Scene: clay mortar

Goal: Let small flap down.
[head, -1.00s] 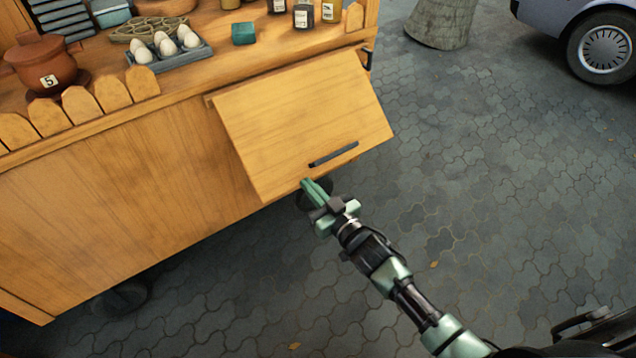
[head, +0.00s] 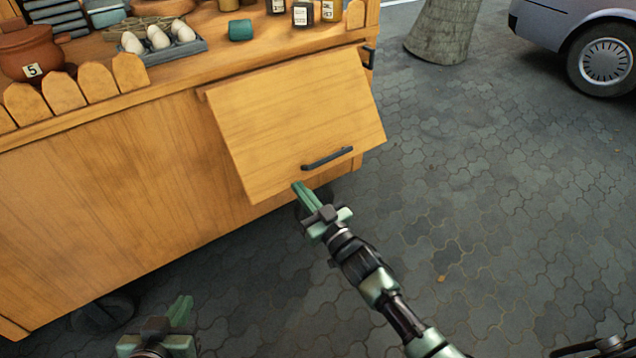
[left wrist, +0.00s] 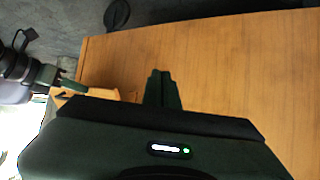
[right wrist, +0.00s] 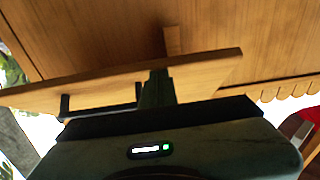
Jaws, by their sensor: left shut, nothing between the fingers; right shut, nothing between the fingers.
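The small wooden flap (head: 290,120) hangs from hinges at its top edge on the cart's front. It is tilted, with its lower edge standing out from the cart. A dark bar handle (head: 327,158) sits near that lower edge. My right gripper (head: 298,187) is shut and empty at the lower edge, left of the handle; contact is unclear. The right wrist view shows the flap (right wrist: 205,78) nearly edge-on behind the shut fingers (right wrist: 157,80). My left gripper (head: 182,308) is shut and empty, low in front of the cart, well away from the flap.
The wooden cart (head: 110,190) carries a clay pot (head: 30,55), eggs in a tray (head: 185,50), a teal cup (head: 240,30) and several jars on top. Paving (head: 480,220) to the right is open. A tree trunk (head: 438,30) and a parked car (head: 580,40) stand behind.

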